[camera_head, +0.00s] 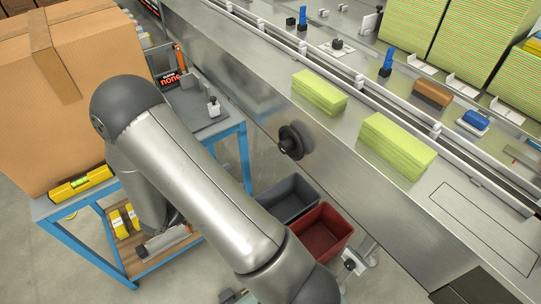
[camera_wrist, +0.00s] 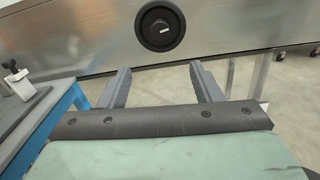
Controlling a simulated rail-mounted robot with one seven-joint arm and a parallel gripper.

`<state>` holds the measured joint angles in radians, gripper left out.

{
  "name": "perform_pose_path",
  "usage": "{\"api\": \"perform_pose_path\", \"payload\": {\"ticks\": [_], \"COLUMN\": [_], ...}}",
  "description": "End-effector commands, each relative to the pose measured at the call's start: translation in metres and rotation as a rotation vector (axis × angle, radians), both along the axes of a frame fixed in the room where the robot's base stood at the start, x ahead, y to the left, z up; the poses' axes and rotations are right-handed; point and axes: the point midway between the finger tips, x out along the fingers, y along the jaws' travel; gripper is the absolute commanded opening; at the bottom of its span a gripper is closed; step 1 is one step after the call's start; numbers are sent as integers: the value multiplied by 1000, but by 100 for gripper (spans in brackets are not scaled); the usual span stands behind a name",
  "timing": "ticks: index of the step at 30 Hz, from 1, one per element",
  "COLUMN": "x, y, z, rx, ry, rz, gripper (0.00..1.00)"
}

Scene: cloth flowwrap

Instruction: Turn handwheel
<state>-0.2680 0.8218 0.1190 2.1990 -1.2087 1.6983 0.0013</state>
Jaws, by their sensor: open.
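The black round handwheel (camera_head: 291,142) sits on the steel side panel of the machine. In the wrist view the handwheel (camera_wrist: 160,27) faces me, with a small white mark near its centre. My gripper (camera_wrist: 157,70) is open, its two grey fingers apart and pointing toward the panel. Nothing is between the fingers. The handwheel lies beyond the fingertips and above them in the wrist view, apart from them. In the head view my arm covers the lower middle, and my gripper does not clearly show there.
A grey bin (camera_head: 288,200) and a red bin (camera_head: 322,230) stand below the handwheel. A blue-framed cart (camera_head: 243,150) with a cardboard box (camera_head: 75,85) is at the left. Green cloth stacks (camera_head: 397,146) lie on the machine top.

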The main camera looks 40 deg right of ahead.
Motion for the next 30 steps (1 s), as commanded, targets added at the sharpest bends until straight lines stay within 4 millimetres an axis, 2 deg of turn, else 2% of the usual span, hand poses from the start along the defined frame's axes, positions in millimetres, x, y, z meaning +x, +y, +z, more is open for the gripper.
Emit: {"api": "perform_pose_path", "payload": {"ticks": [5,21,27,30], "x": [-2,-5,-5,-5], "y": [-24,-139,-164,-170], "z": [2,2,2,1], "rx": [-3,1,0,0], "ry": [1,-1,-2,-2], "rz": [-5,-8,-5,-4], "gripper": [59,59,59,59]}}
